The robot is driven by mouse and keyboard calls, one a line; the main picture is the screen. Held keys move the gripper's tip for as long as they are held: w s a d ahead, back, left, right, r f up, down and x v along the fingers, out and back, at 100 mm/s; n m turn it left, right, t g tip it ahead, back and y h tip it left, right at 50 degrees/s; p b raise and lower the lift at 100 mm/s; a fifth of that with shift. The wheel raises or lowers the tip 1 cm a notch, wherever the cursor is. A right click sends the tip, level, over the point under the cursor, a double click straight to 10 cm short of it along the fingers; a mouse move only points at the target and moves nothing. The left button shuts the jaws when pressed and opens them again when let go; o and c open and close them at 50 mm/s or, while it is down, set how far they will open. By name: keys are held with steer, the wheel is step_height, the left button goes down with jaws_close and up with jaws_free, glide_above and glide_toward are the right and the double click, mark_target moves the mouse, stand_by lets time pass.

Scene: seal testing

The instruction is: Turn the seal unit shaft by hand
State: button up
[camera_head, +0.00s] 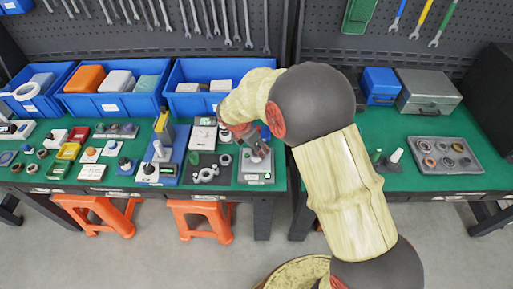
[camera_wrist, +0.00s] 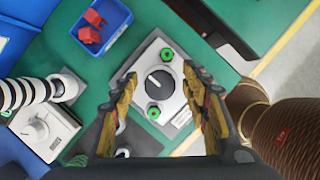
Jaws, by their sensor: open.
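The seal unit appears to be the pale grey box (camera_wrist: 144,64) in the middle of the wrist view. On its top is a dark round shaft end or knob (camera_wrist: 159,83) with a white line, between two green round parts. My gripper (camera_wrist: 160,74) is open, with one finger on each side of the dark round part. Its fingers look empty; whether they touch the unit I cannot tell. In the head view the grey unit (camera_head: 256,179) sits near the front right corner of the left bench, with my gripper (camera_head: 259,153) over it, partly hiding its top.
A small blue bin (camera_wrist: 100,45) with red pieces is close by. A dark mat (camera_head: 210,168) with pale rings lies left of the unit. A gap separates this bench from the right bench, where a grey tray (camera_head: 478,166) holds rings.

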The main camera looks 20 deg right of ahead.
steer(key=c, duration=0.4)
steer(key=c, duration=0.7)
steer(key=shift+c, duration=0.3)
